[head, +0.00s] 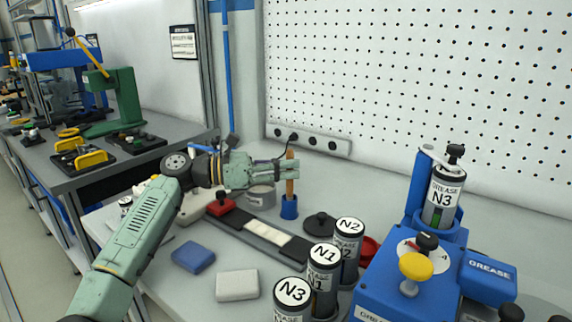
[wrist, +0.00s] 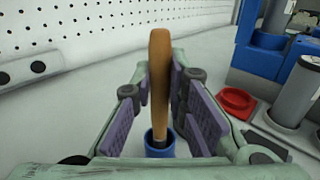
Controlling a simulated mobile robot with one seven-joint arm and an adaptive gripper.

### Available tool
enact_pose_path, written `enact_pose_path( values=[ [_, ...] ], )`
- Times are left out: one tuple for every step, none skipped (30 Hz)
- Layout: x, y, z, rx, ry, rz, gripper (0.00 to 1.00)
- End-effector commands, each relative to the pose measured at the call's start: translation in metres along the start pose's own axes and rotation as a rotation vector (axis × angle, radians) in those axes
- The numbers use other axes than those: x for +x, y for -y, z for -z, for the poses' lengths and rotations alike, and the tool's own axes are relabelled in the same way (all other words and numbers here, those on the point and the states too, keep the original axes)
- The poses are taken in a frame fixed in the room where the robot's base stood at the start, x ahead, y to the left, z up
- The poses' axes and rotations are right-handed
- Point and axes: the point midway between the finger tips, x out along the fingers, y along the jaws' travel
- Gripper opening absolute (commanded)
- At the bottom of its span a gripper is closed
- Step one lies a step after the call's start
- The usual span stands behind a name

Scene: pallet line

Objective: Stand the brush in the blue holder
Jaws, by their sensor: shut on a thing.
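The brush (head: 290,187) is upright, with its brown wooden handle rising between my fingers. It also shows in the wrist view (wrist: 160,80). My gripper (head: 292,172) is shut on the handle. The blue holder (head: 289,208) stands on the table directly below the gripper. In the wrist view, the brush's lower end is at the mouth of the blue holder (wrist: 159,146) and appears to be inside it. How deep it sits is hidden.
A grey tin (head: 261,198) stands just left of the holder. A black round lid (head: 320,223) and grease cylinders N1 (head: 323,283) and N2 (head: 348,248) are to the right. A blue grease machine (head: 400,285) stands further right. A power strip (head: 308,138) runs along the back.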

Motion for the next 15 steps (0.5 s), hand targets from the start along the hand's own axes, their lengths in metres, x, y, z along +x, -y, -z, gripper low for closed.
enact_pose_path(
  values=[
    [-0.0001,0.0001,-0.0005,0.001,0.001,0.0,0.0],
    [-0.0001,0.0001,-0.0006,0.002,0.001,0.0,0.0],
    [-0.0001,0.0001,-0.0005,0.001,0.0,0.0,0.0],
    [-0.0001,0.0001,-0.0006,0.001,0.001,0.0,0.0],
    [-0.0001,0.0001,-0.0005,0.001,0.0,0.0,0.0],
    [-0.0001,0.0,0.0003,0.001,0.001,0.0,0.0],
    [0.0,0.0,0.0014,0.001,0.001,0.0,0.0],
    [0.0,0.0001,0.0025,0.001,0.001,0.0,0.0],
    [0.0,0.0001,0.0037,0.001,0.001,0.0,0.0],
    [0.0,0.0001,0.0044,0.001,0.001,0.001,0.0],
    [0.0,0.0001,0.0024,0.001,0.001,0.0,0.16],
    [-0.0001,0.0001,0.0021,0.001,0.001,0.0,0.18],
    [-0.0001,0.0001,0.0022,0.001,0.001,0.0,0.2],
    [-0.0001,0.0,0.0022,0.001,0.001,0.0,0.22],
    [-0.0001,0.0,0.0021,0.001,0.001,0.0,0.25]
  ],
)
